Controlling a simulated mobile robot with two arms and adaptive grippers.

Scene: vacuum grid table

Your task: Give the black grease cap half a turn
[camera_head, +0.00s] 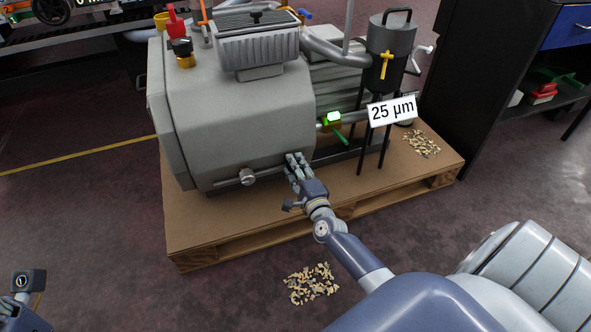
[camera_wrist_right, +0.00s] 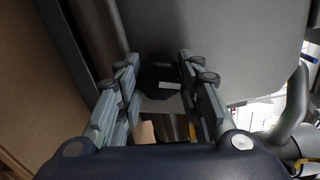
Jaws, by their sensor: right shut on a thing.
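The black grease cap (camera_wrist_right: 160,72) is in the right wrist view, dark and faceted with a small pale patch, between the finger pads and against the grey pump housing. My right gripper (camera_head: 297,163) reaches the lower front of the grey pump (camera_head: 240,120) with its fingers around the cap; the fingers also show in the wrist view (camera_wrist_right: 160,85). It is shut on the cap, which the fingers hide in the head view. My left gripper (camera_head: 28,283) is partly in view at the lower left edge, away from the pump; its jaws are unclear.
The pump stands on a wooden pallet (camera_head: 235,243). A silver knob (camera_head: 247,177) sits left of my right gripper. A green-lit fitting (camera_head: 333,118), a green lever and a "25 µm" sign (camera_head: 391,110) are to its right. Loose chips (camera_head: 311,284) lie on the floor in front.

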